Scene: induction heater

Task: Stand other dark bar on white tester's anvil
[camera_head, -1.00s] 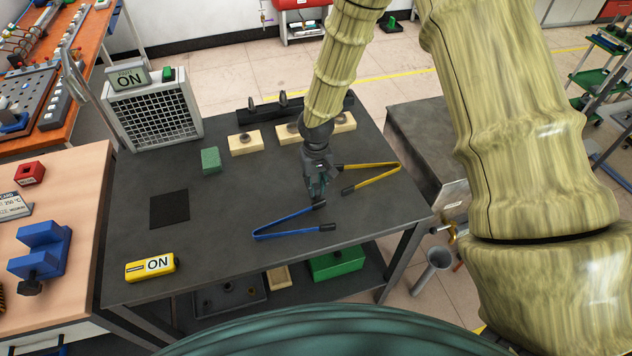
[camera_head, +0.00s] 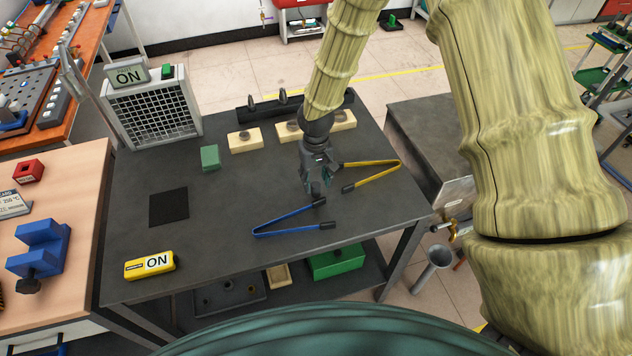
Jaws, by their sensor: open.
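My gripper (camera_head: 316,187) is open above the dark table, over the dark upper tip of the blue tongs (camera_head: 272,224). A small dark shape shows between its fingers; I cannot tell whether it is a separate object or part of the gripper. No dark bar can be made out for certain. Wooden blocks with dark round tops, one of them a left block (camera_head: 245,141), stand behind the gripper. A white box with a grille (camera_head: 152,118) and an "ON" display stands at the table's back left. I cannot identify a tester's anvil.
Yellow-handled tongs (camera_head: 372,176) lie right of my gripper. A black rack (camera_head: 262,111) with pegs stands behind the blocks.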

